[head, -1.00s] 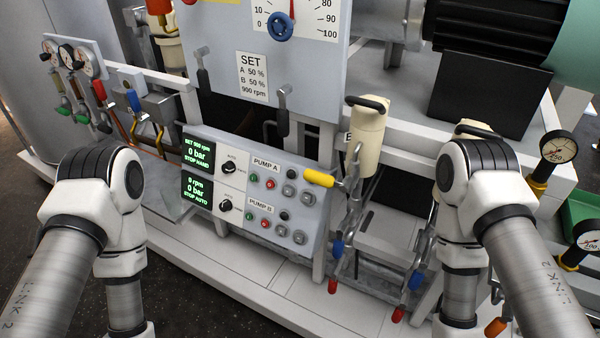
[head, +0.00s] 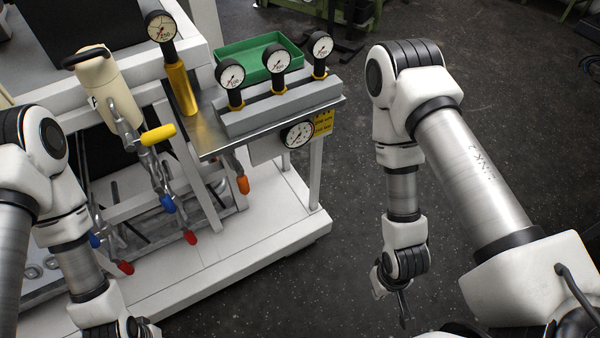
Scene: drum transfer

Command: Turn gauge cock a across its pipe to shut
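No label for gauge cock a can be read in the head view, so I cannot tell which handle it is. A yellow lever (head: 158,135) sticks out beside the cream canister (head: 103,88). Blue (head: 167,203) and red (head: 190,237) handles hang below it. An orange handle (head: 243,185) hangs under the gauge bench. My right gripper (head: 392,300) hangs over the dark floor, apart from the machine and touching nothing; its fingers are too small to read. My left arm comes down at the left edge; its fingers are outside the picture.
Three small gauges (head: 276,57) stand on a grey block (head: 282,108). A taller gauge (head: 160,27) rises from a yellow post, and a larger dial (head: 298,134) sits at the front. A green tray (head: 260,55) lies behind. The floor (head: 350,240) to the right is clear.

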